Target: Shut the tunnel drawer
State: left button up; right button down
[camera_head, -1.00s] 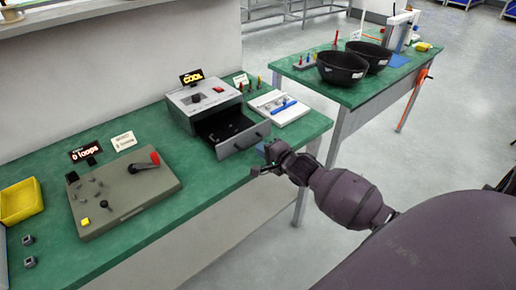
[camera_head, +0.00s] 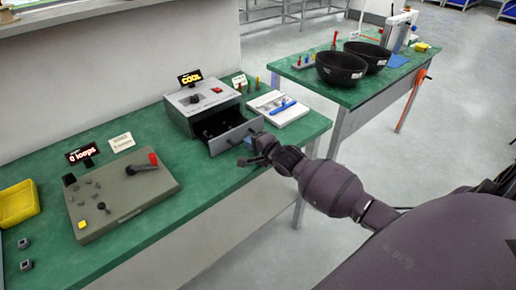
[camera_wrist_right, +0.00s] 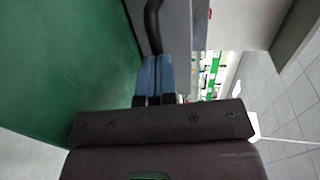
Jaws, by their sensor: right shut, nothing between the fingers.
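The tunnel (camera_head: 203,98) is a grey box with a lit COOL sign, on the green bench. Its drawer (camera_head: 229,138) stands partly out at the front, with dark contents inside. In the wrist view the drawer's grey front (camera_wrist_right: 177,40) and dark curved handle (camera_wrist_right: 152,25) show close ahead. My right gripper (camera_head: 257,126) is at the right end of the drawer front. Its blue fingers (camera_wrist_right: 154,78) are shut and empty, their tips at the front beside the handle; I cannot tell exact contact. My left gripper is not in view.
A white tray with a blue tool (camera_head: 280,106) lies right of the tunnel. A grey control box with a red-knobbed lever (camera_head: 125,190) and a yellow bin (camera_head: 19,203) are to the left. Black bowls (camera_head: 341,68) stand on the other table.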

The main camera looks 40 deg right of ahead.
aim_at(230, 127)
jog(key=b+x, duration=0.1)
jog(key=x, duration=0.2)
jog(key=r+x, duration=0.1)
jog(key=x, duration=0.3)
jog(key=b+x, duration=0.1)
jog(key=x, duration=0.3)
jog(key=shift+w+r+b, duration=0.2)
jog(key=shift+r+b, duration=0.1)
jog(key=shift+r, duration=0.1)
jog(key=shift+w, duration=0.3)
jog(key=shift+w+d+r, duration=0.1)
jog(key=shift+w+r, duration=0.1)
jog(key=shift+r, duration=0.25)
